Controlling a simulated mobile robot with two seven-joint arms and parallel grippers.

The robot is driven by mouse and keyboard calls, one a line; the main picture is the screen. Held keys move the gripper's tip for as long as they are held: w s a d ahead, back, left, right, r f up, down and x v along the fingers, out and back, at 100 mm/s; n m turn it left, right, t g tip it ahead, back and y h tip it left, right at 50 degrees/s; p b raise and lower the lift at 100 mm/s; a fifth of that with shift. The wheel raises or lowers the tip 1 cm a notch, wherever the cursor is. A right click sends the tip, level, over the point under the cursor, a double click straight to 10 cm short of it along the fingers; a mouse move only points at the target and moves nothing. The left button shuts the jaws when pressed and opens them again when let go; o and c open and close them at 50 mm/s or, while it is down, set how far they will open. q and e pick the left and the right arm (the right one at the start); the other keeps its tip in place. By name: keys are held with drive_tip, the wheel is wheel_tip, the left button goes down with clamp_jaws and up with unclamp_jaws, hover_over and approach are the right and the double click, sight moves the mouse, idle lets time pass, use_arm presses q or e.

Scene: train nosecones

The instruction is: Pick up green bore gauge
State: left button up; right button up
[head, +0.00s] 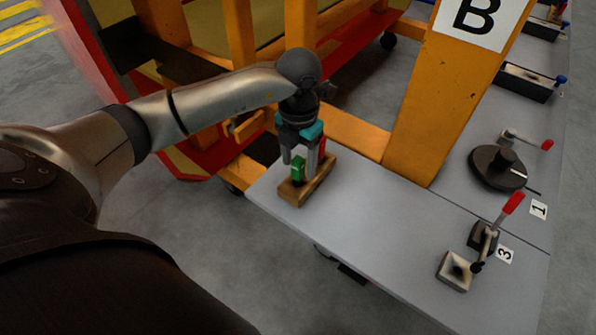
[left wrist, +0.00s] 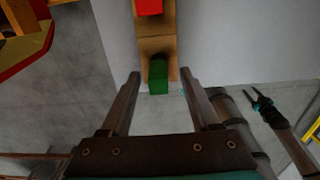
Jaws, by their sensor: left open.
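The green bore gauge (head: 298,169) stands at the near end of a wooden block (head: 293,196) on the grey table. In the left wrist view the green gauge (left wrist: 158,77) shows at the near end of the block (left wrist: 157,45). My left gripper (head: 300,158) is open and points down over the block. In the left wrist view its fingers stand on either side of the green gauge, with gaps visible. A red gauge (head: 322,147) sits at the block's far end. A dark forked shape with teal (left wrist: 268,106), possibly my right gripper, shows at right.
An orange frame (head: 430,85) with a "B" sign stands behind the block. A red-handled clamp fixture (head: 484,243) and a round black fixture (head: 497,167) stand farther right. The table (head: 385,225) between block and fixtures is clear.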

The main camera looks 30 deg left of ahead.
sight(298, 173)
use_arm(q)
drive_tip(key=shift+a+f, duration=0.1)
drive_tip(key=shift+f, duration=1.9)
clamp_jaws()
